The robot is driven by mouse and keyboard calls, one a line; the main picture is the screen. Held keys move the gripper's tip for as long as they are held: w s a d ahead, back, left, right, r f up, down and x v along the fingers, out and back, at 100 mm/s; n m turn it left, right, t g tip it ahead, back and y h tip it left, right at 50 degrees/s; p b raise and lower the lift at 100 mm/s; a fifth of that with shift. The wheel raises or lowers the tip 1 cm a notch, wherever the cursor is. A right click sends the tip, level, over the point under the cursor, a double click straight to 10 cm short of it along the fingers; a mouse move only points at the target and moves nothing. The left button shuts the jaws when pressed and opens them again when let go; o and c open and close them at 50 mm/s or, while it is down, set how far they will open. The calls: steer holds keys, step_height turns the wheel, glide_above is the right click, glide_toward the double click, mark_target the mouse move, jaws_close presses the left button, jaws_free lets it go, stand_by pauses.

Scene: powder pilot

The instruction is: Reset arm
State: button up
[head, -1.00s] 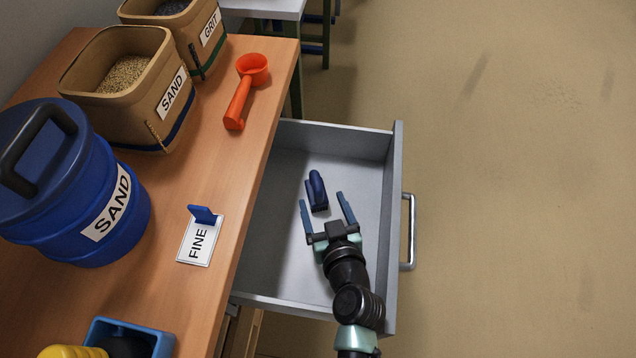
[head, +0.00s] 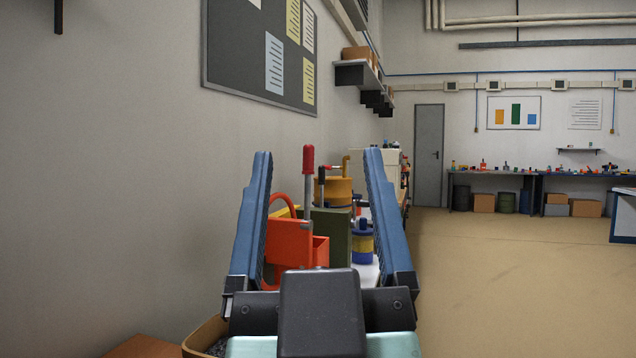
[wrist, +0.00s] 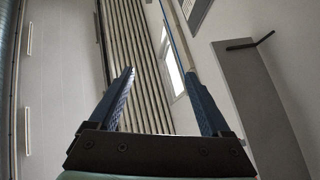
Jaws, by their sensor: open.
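My gripper (head: 318,225) stands raised close in front of the head camera, with its two blue fingers pointing up and spread wide apart. It is open, and nothing shows held between the fingers.
Behind the fingers, an orange container (head: 290,245) and other items stand along the left wall. A bin of dark grains (head: 205,335) shows at the bottom left. A noticeboard (head: 235,60) hangs on the wall. Open floor (head: 500,270) lies to the right.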

steer(key=shift+m+t, duration=0.4)
steer(key=shift+t, duration=0.2)
steer(key=s+r, duration=0.3)
steer(key=shift+r, duration=0.1)
